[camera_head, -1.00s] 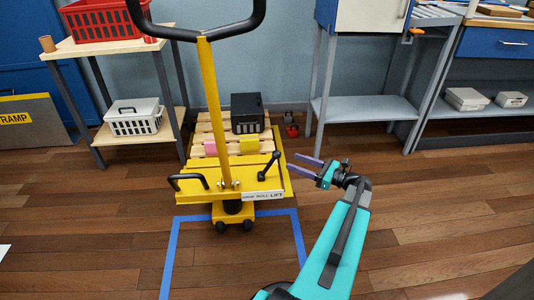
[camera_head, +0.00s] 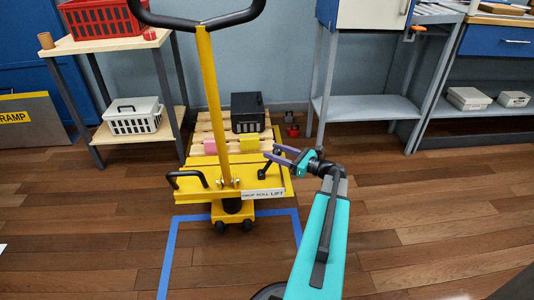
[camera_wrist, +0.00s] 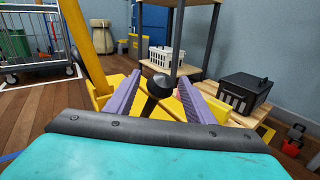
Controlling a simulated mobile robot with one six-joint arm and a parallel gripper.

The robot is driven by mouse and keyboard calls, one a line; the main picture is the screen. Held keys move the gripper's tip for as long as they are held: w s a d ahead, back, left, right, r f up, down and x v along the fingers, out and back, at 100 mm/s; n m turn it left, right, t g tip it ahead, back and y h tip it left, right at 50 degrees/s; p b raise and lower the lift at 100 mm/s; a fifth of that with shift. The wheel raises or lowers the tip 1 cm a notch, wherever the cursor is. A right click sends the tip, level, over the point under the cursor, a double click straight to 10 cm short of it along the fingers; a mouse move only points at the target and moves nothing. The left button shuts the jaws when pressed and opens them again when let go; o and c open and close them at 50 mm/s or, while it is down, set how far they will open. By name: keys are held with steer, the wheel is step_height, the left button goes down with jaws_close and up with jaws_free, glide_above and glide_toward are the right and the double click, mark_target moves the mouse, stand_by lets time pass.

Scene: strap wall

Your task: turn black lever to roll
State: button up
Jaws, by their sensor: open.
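The black lever (camera_wrist: 157,90) stands on the yellow pallet truck (camera_head: 190,194). In the wrist view its round knob shows between the two purple fingers of my gripper (camera_wrist: 163,92), with a gap to each finger. In the head view my gripper (camera_head: 276,156) is open at the lever's upper end and partly covers it; the lower part of the lever (camera_head: 263,172) shows below the fingers. A white label (camera_head: 263,194) on the truck's front edge has several words; "ROLL" and "LIFT" can be made out.
The truck's yellow handle post (camera_head: 213,110) rises left of the lever. A black crate (camera_head: 247,112) and pink and yellow blocks lie on the wooden pallet behind. A shelf table (camera_head: 98,45) stands left. Blue tape (camera_head: 172,255) marks the floor; floor to the right is clear.

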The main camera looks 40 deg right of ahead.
steer(key=shift+b+x, duration=0.45)
steer(key=shift+x, duration=1.35)
jaws_close()
